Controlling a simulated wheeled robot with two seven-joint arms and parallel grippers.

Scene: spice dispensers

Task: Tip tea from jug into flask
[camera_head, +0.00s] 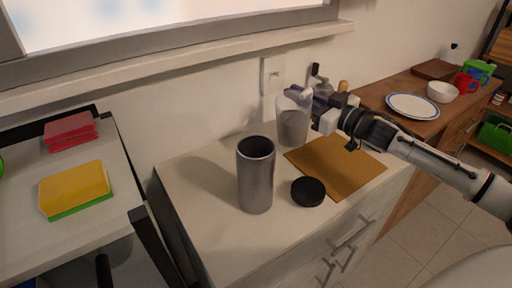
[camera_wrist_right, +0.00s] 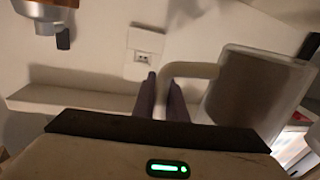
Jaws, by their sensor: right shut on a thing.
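The flask (camera_head: 256,180) is a grey metal cylinder, standing upright and open-topped on the white counter. Its likely lid, a black disc (camera_head: 308,191), lies beside it to the right. The jug (camera_head: 292,127) is translucent with grey-brown contents and stands behind and right of the flask, near the mat's back edge. My right gripper (camera_head: 313,98) reaches it from the right and is shut on its handle. In the right wrist view the jug (camera_wrist_right: 250,92) is at the right and its handle (camera_wrist_right: 188,70) passes between the fingers (camera_wrist_right: 161,95). My left gripper is not in view.
A brown mat (camera_head: 335,168) lies on the counter (camera_head: 205,165). A wall socket (camera_head: 272,74) is behind. Sponges (camera_head: 75,188) lie on a surface at the left. A plate (camera_head: 412,106), bowl (camera_head: 441,92) and red mug (camera_head: 465,83) stand on the wooden counter at the right.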

